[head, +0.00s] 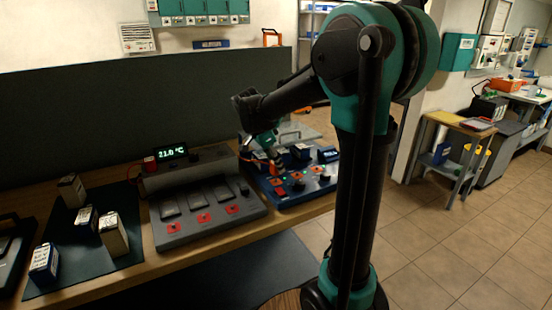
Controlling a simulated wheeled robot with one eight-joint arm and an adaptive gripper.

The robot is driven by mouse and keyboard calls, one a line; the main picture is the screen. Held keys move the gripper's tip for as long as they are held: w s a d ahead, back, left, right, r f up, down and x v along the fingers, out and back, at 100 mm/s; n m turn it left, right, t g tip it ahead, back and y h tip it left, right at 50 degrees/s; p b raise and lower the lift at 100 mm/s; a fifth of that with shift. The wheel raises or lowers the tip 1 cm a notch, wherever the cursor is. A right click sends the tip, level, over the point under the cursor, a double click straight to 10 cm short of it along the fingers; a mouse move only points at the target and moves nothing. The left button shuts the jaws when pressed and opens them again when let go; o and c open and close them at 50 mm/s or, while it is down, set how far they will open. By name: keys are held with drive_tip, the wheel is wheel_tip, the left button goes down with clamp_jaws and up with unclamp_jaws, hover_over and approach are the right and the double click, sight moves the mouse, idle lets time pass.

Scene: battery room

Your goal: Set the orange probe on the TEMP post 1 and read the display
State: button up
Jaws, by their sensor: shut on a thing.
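My gripper (270,152) is over the blue panel (325,184) at the right end of the bench. It is shut on the orange probe (278,157), which is small and partly hidden by the fingers. The probe points down at the panel, close to its back left part. I cannot tell whether its tip touches a post. The panel bears several red-orange labels and dark knobs or posts; TEMP post 1 cannot be read out among them. The lit display (171,153) behind the grey panel reads about 21.0 °C in green.
A grey panel (210,224) with red labels lies left of the blue one. Several small boxes (113,236) stand on a dark mat (55,272) at the left. A dark partition (90,107) runs behind the bench. Tiled floor (440,235) is open at the right.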

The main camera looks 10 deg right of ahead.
sight(276, 180)
drive_tip(key=shift+f, duration=1.4)
drive_tip(key=shift+f, duration=0.6)
idle(0.3)
drive_tip(key=o, duration=0.9)
drive_tip(key=v, duration=1.1)
drive_tip(key=shift+a, duration=0.1)
drive_tip(key=shift+s, duration=0.1)
idle(0.3)
